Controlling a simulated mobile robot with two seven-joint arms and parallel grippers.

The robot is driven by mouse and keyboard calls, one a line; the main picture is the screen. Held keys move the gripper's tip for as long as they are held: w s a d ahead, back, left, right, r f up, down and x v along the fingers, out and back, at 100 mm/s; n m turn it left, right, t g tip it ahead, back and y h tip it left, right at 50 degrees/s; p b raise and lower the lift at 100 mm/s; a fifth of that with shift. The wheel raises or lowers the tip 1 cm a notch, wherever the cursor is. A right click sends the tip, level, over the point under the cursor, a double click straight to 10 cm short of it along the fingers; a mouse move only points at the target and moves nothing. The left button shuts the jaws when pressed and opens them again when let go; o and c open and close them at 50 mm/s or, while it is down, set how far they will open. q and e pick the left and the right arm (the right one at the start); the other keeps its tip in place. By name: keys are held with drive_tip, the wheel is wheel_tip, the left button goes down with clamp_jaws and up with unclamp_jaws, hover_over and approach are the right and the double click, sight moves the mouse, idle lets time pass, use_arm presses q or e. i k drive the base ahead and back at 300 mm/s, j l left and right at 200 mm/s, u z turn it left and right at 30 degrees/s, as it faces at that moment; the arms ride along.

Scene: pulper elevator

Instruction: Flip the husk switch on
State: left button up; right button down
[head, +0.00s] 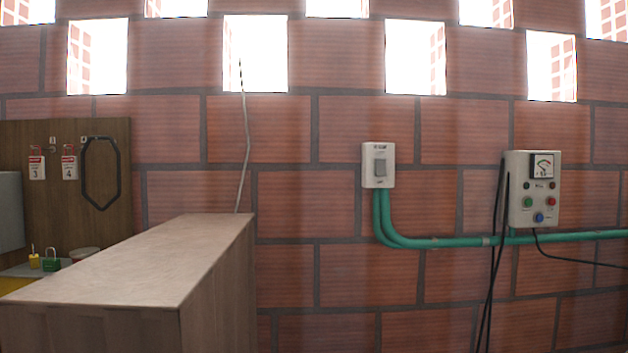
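A pale switch box (378,165) is fixed to the brick wall right of the picture's middle, with a grey rocker on its front. Small lettering above the rocker is too small to read surely, so I cannot confirm that it is the husk switch. I cannot tell which way the rocker is set. A green conduit (410,241) runs from under the box to the right along the wall. Neither of my grippers is in view.
A grey control box (534,192) with a dial and coloured buttons hangs at right, with black cables (495,255) beside it. A wooden cabinet (150,262) stands at front left. Behind it, a wooden board (103,165) holds tags; padlocks (51,260) sit below.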

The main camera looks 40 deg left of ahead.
sight(379, 164)
drive_tip(key=i+l+u, duration=0.1)
drive_tip(key=i+u, duration=0.15)
drive_tip(key=u, duration=0.2)
drive_tip(key=i+l+u, duration=0.15)
drive_tip(key=u, duration=0.3)
drive_tip(key=i+l+u, duration=0.3)
drive_tip(key=u, duration=0.15)
drive_tip(key=i+l+u, duration=0.15)
drive_tip(key=l+u, duration=0.15)
drive_tip(key=u, duration=0.2)
